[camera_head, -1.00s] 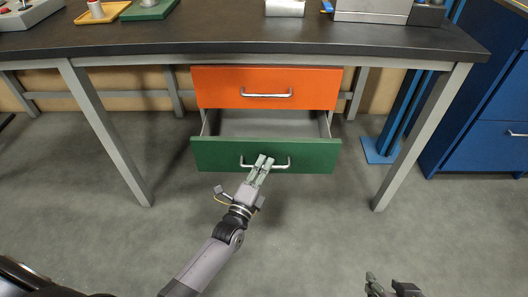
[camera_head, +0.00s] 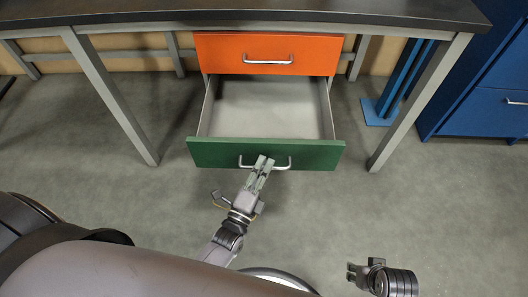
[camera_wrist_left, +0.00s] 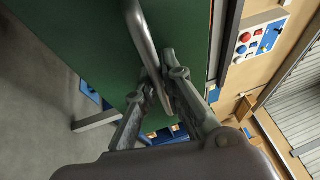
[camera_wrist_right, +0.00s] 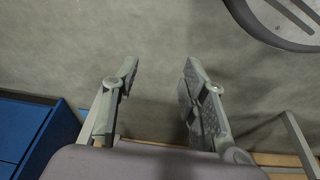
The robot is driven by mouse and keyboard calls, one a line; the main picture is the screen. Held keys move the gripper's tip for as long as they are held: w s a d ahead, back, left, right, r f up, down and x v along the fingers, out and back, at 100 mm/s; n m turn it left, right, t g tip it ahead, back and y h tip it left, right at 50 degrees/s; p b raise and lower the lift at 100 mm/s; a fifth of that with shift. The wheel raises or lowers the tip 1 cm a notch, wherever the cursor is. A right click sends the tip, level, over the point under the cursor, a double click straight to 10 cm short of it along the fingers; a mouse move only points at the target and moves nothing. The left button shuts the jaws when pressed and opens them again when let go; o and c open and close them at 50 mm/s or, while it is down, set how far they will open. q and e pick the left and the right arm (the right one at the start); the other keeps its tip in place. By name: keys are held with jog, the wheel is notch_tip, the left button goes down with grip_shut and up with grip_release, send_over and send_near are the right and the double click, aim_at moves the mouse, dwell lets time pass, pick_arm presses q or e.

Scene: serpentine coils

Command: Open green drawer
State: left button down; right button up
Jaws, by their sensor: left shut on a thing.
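The green drawer (camera_head: 215,154) is pulled well out from under the workbench, and its grey, empty inside (camera_head: 268,106) shows. Its metal handle (camera_head: 281,166) is on the green front. My left gripper (camera_head: 262,164) is shut on the handle near its middle. In the left wrist view the handle (camera_wrist_left: 143,35) runs between the fingers of the left gripper (camera_wrist_left: 163,88), against the green front (camera_wrist_left: 85,35). My right gripper (camera_head: 353,272) is low at the right in the head view, away from the drawer. In the right wrist view the right gripper (camera_wrist_right: 158,75) is open and empty.
A closed orange drawer (camera_head: 220,55) with a metal handle sits above the green one. The workbench (camera_head: 150,14) stands on grey legs (camera_head: 405,110) either side. A blue cabinet (camera_head: 485,110) is at the right. The grey floor before the bench is clear.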

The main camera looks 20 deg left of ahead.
pick_arm(q)
jog(key=shift+s+d, duration=0.2)
jog(key=shift+s, duration=0.65)
pick_arm(e)
jog(key=shift+s+f, duration=0.1)
jog(key=shift+f, duration=1.05)
pick_arm(q)
jog(key=c, duration=2)
grip_release()
jog(key=shift+o, duration=0.2)
jog(key=v, duration=1.2)
jog(key=shift+f, duration=0.1)
